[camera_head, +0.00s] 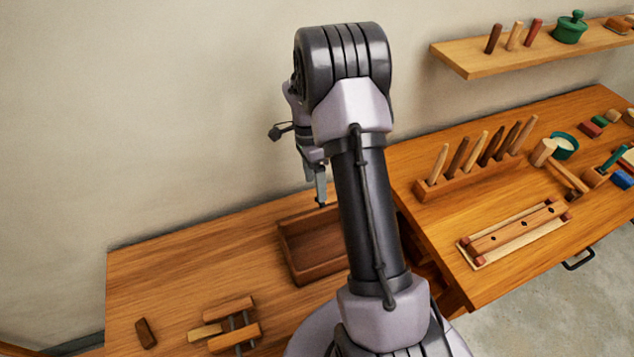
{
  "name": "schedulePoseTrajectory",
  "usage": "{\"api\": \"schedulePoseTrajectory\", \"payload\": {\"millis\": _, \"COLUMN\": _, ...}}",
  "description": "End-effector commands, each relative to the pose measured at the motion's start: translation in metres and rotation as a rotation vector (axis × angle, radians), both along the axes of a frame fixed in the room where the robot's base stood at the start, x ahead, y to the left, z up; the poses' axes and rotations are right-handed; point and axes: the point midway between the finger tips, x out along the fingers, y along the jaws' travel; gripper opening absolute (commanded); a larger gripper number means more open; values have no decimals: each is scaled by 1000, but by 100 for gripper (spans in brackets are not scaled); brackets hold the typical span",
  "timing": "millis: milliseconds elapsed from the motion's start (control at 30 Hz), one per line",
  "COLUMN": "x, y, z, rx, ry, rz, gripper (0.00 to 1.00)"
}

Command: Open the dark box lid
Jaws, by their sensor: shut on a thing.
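The dark brown box (290,258) sits on the wooden bench at the middle, partly hidden behind my arm. Its top is uncovered on the visible side, and I see into its empty-looking inside. My gripper (321,200) points down at the back edge of the box, just left of my upright arm link. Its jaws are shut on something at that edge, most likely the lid. The lid itself cannot be made out clearly; my arm hides the right part of the box.
A wooden clamp (232,325) and a small dark block (146,333) lie at the front left. A rack of wooden-handled tools (470,176) and a long wooden piece (515,232) occupy the right bench. A shelf (530,56) juts from the wall.

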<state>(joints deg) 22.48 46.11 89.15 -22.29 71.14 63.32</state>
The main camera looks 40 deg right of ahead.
Motion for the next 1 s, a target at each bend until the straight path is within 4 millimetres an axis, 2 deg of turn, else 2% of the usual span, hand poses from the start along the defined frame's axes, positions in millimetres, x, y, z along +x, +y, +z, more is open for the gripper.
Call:
{"api": "schedulePoseTrajectory", "payload": {"millis": 33, "x": 3, "y": 1, "z": -8, "rx": 0, "ry": -8, "rz": 7, "gripper": 3}}
{"api": "schedulePoseTrajectory", "payload": {"millis": 533, "x": 3, "y": 1, "z": -8, "rx": 0, "ry": -8, "rz": 7, "gripper": 3}}
{"api": "schedulePoseTrajectory", "payload": {"millis": 567, "x": 3, "y": 1, "z": -8, "rx": 0, "ry": -8, "rz": 7, "gripper": 74}}
{"api": "schedulePoseTrajectory", "payload": {"millis": 600, "x": 3, "y": 1, "z": -8, "rx": -1, "ry": -8, "rz": 7, "gripper": 66}}
{"api": "schedulePoseTrajectory", "payload": {"millis": 633, "x": 3, "y": 1, "z": -8, "rx": 0, "ry": -8, "rz": 7, "gripper": 65}}
{"api": "schedulePoseTrajectory", "payload": {"millis": 667, "x": 3, "y": 1, "z": -8, "rx": 0, "ry": -8, "rz": 7, "gripper": 68}}
{"api": "schedulePoseTrajectory", "payload": {"millis": 933, "x": 3, "y": 1, "z": -4, "rx": 1, "ry": -6, "rz": 5, "gripper": 68}}
{"api": "schedulePoseTrajectory", "payload": {"millis": 1000, "x": 2, "y": 1, "z": 0, "rx": 1, "ry": -7, "rz": 6, "gripper": 65}}
